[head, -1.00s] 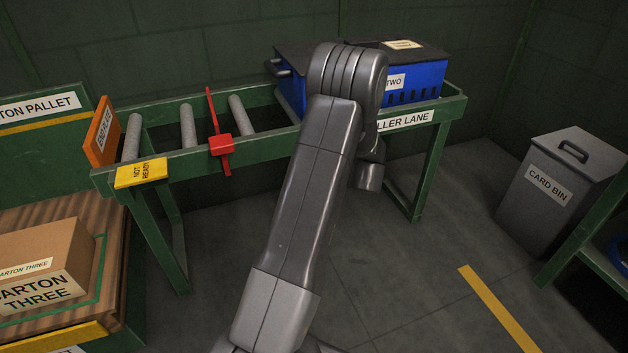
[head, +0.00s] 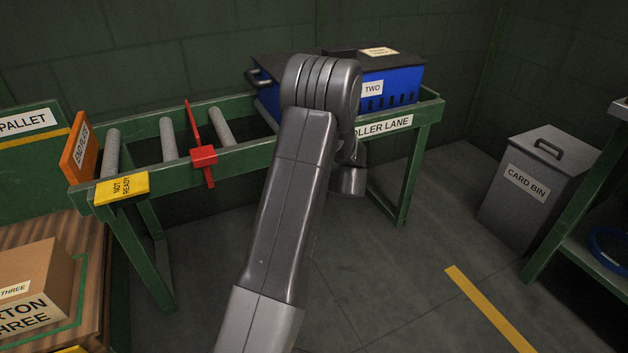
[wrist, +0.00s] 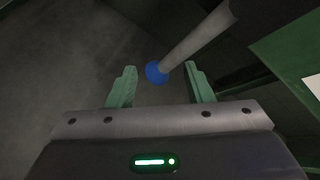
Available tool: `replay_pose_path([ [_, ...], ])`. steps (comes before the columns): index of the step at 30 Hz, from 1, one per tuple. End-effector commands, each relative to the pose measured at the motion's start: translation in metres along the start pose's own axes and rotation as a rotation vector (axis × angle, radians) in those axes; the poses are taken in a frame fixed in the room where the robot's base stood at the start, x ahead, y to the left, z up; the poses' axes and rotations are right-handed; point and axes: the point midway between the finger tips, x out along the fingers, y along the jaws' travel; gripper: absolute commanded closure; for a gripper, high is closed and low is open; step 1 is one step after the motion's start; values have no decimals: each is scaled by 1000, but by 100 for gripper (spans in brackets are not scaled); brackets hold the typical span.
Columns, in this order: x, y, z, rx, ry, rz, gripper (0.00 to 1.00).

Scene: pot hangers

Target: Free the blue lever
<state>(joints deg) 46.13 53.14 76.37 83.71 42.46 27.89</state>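In the wrist view a grey rod with a blue ball end (wrist: 156,72) comes in from the upper right; it looks like the blue lever. My gripper (wrist: 159,69) is open, its two green fingers spread. In the head view my arm hides my gripper, and I do not see the lever there.
The roller lane (head: 243,156) carries a blue crate (head: 405,85) at its right end.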

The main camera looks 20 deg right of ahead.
Motion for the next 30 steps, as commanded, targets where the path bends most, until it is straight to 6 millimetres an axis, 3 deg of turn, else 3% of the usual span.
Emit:
replay_pose_path([
  [8,-11,-1,0,3,3,-1,53],
  [21,-105,-2,1,3,2,-2,53],
  [30,-136,0,0,1,0,1,53],
])
